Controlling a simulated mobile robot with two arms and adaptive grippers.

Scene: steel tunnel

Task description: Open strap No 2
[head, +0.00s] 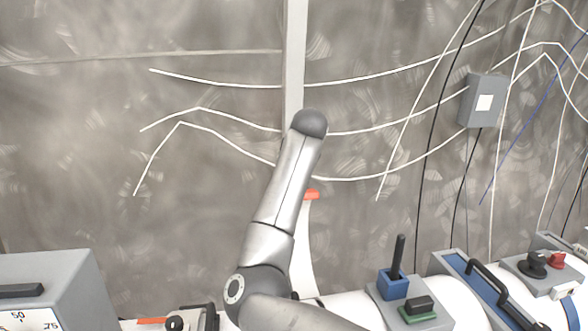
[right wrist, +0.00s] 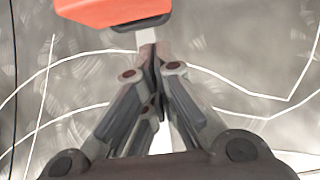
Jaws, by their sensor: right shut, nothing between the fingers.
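An orange tab (head: 312,194) tops a pale, curved upright strap (head: 302,255) in the head view, partly behind my arm. No number shows on it. In the right wrist view, a large orange block (right wrist: 105,10) with a dark lower edge is at the top, and a short pale strip (right wrist: 148,37) sticks out under it. My right gripper (right wrist: 152,52) is shut and empty, its fingertips just below the block, at the lower end of the pale strip. I cannot tell whether they touch it. The head view does not show this gripper. My left gripper is in neither view.
A grey wall with white cables (head: 400,75) and a grey box (head: 483,100) stands behind. A white pipe (head: 345,308) runs along the bottom. On it are a blue block with a black lever (head: 396,280) and a blue-striped handle unit (head: 490,290). A gauge box (head: 55,275) stands left.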

